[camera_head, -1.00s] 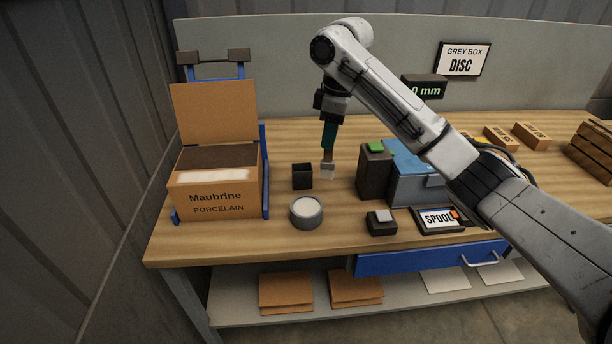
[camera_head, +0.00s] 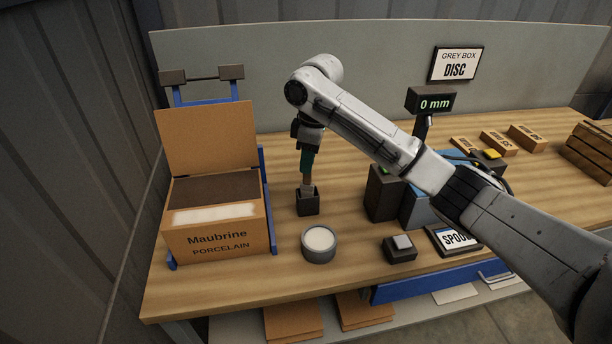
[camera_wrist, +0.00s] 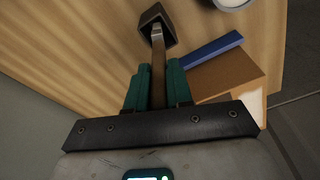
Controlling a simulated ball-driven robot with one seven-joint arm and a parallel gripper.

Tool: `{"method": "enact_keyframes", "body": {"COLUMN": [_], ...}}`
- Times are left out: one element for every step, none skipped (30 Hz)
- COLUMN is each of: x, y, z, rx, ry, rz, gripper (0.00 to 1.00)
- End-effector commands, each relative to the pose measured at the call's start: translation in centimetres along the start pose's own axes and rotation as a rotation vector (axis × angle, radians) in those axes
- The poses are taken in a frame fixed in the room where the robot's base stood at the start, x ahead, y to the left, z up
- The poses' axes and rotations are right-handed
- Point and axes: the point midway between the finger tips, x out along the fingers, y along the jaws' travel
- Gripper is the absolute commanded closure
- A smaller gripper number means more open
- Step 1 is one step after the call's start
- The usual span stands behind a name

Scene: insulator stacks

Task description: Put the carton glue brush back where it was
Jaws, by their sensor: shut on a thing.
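My gripper (camera_head: 307,170) has teal fingers and is shut on the handle of the carton glue brush (camera_head: 308,187). The brush points down, and its lower end is at the mouth of a small dark square holder (camera_head: 308,206). The bristles are hidden, apparently inside the holder. In the wrist view my gripper (camera_wrist: 158,75) pinches the brush handle (camera_wrist: 158,90) between its two fingers. The brush runs on into the mouth of the dark holder (camera_wrist: 167,22). I cannot tell how deep the brush sits.
A round grey pot (camera_head: 319,246) with white contents stands in front of the holder. The open Maubrine carton (camera_head: 215,232) is at the left. A dark block (camera_head: 383,195) and a small dark box (camera_head: 399,251) with a pale top stand to the right.

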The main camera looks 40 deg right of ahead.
Motion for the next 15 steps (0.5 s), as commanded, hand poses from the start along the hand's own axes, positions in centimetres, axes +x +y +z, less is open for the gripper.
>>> {"method": "enact_keyframes", "body": {"x": [0.3,0.5,0.7,0.9,1.1,1.6,1.9,2.3,2.9,3.3,3.7,4.1,4.3,4.4,4.4], "y": [0.0,0.0,0.0,0.0,0.0,0.0,0.0,0.0,0.0,0.0,0.0,0.0,0.0,0.0,0.1], "z": [0.1,0.1,0.1,0.1,0.1,0.2,0.3,0.3,0.4,0.5,0.5,0.6,0.6,0.6,0.6], "rx": [0.0,0.0,0.0,0.0,0.0,0.0,0.0,0.001,0.001,0.001,0.001,0.001,0.001,0.001,0.0], "ry": [-0.002,-0.001,-0.001,0.0,-0.001,-0.002,-0.003,-0.002,-0.003,-0.003,-0.002,-0.002,-0.002,-0.001,0.0], "rz": [0.0,0.001,0.001,0.001,0.001,0.0,-0.001,-0.001,-0.001,-0.001,0.0,0.0,0.001,0.001,0.001], "gripper": [1.0,1.0,1.0,1.0,1.0,1.0,1.0,1.0,1.0,1.0,1.0,1.0,1.0,1.0,1.0]}}
